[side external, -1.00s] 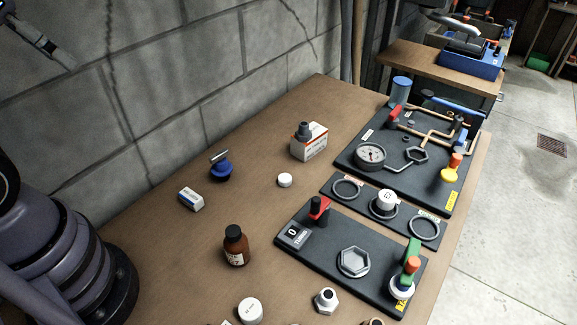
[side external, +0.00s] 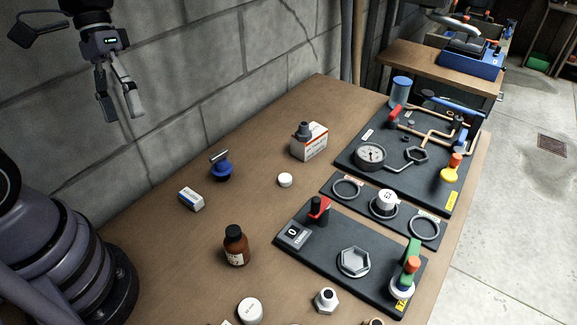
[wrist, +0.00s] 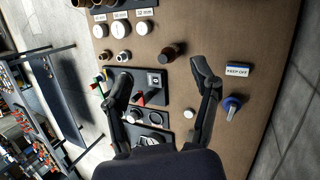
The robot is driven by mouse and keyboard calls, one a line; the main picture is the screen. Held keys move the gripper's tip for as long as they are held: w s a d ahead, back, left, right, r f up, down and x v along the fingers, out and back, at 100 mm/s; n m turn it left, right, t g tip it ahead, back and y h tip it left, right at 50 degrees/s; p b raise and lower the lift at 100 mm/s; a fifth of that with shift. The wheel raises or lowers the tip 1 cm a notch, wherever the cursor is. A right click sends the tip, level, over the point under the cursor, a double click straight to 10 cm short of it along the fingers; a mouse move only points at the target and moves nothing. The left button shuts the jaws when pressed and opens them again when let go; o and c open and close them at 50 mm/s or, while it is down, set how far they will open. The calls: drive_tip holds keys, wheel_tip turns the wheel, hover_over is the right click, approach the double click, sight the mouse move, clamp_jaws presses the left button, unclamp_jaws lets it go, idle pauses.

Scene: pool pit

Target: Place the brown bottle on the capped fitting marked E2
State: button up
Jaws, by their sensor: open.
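The brown bottle (side external: 236,247) stands upright on the wooden table, with a dark cap and a pale label; it also shows in the wrist view (wrist: 172,52). A white capped fitting (side external: 386,200) sits in the middle of a small dark panel, between two rings. Its marking is too small to read surely. My gripper (side external: 121,112) is open and empty, high above the table's left side near the wall, well apart from the bottle. In the wrist view its spread fingers (wrist: 163,74) frame part of the table.
A dark front panel (side external: 290,255) carries a red-handled part, a counter, a hex socket and a green-handled valve. A gauge panel (side external: 350,160) lies behind. A white-and-red box (side external: 310,142), blue-knobbed part (side external: 222,170), white block (side external: 191,198) and white cap (side external: 285,180) stand nearby.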

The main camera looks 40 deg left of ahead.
drive_tip(key=w+d+f+n+g+h, duration=0.3)
drive_tip(key=d+f+g+h, duration=0.1)
drive_tip(key=f+h, duration=0.15)
drive_tip(key=n+t+h, duration=0.3)
drive_tip(key=n+h, duration=0.4)
drive_tip(key=n, duration=0.2)
hover_over(246, 247)
drive_tip(key=a, duration=0.6)
wheel_tip(246, 247, down, 14)
drive_tip(key=f+n+t, duration=0.2)
drive_tip(key=f, duration=0.1)
drive_tip(key=f+n+t, duration=0.2)
drive_tip(key=f, duration=0.1)
drive_tip(key=d+f+n+t, duration=0.1)
drive_tip(key=f+n, duration=0.1)
drive_tip(key=f, duration=0.1)
drive_tip(key=shift+s+f+t+h, duration=0.35)
drive_tip(key=shift+s+f+t, duration=0.05)
drive_tip(key=shift+d+f, duration=0.1)
drive_tip(key=shift+f, duration=0.05)
drive_tip(key=shift+w+d, duration=0.2)
drive_tip(key=shift+d, duration=1)
drive_tip(key=shift+w+d, duration=0.15)
drive_tip(key=shift+d, duration=1)
clamp_jaws()
